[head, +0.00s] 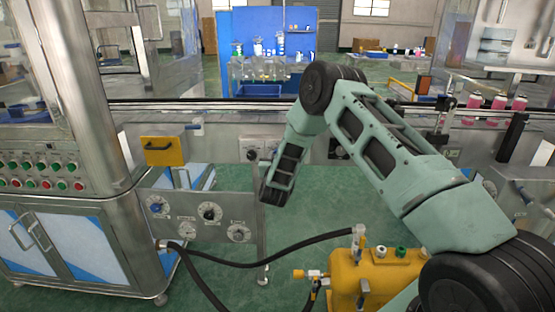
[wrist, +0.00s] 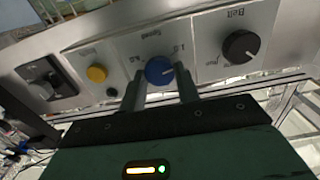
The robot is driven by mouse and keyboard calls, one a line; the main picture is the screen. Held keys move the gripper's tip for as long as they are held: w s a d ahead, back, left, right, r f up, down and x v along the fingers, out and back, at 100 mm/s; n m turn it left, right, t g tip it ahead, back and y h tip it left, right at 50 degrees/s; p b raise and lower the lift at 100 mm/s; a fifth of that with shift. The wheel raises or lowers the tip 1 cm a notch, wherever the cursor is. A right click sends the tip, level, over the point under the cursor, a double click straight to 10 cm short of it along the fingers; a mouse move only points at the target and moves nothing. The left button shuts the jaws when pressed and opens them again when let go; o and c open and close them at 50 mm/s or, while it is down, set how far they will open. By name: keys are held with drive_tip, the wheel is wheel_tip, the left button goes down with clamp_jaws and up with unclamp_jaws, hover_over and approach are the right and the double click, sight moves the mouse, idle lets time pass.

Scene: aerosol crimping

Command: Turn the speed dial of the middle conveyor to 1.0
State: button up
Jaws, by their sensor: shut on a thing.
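The blue speed dial (wrist: 159,71) sits on a grey panel in the wrist view, under a tilted label that reads "Speed". A pale pointer mark on it faces right; small scale figures around it are too blurred to read surely. My gripper (wrist: 158,76) has one finger on each side of the blue dial and is shut on it. In the head view my arm reaches down to the conveyor's front, and its wrist hides the gripper and the blue dial.
On the same panel are a black dial (wrist: 241,46) labelled "Belt", a yellow button (wrist: 96,74) and a black switch (wrist: 45,78). In the head view a metal plate with several dials (head: 210,212) stands at left, and a yellow machine (head: 378,275) stands in front.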

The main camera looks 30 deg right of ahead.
drive_tip(key=shift+n+b, duration=0.3)
drive_tip(key=shift+n, duration=1.4)
drive_tip(key=shift+f, duration=0.1)
drive_tip(key=o, duration=1)
drive_tip(key=b+v, duration=0.2)
drive_tip(key=v, duration=1.5)
drive_tip(key=shift+s+a, duration=0.2)
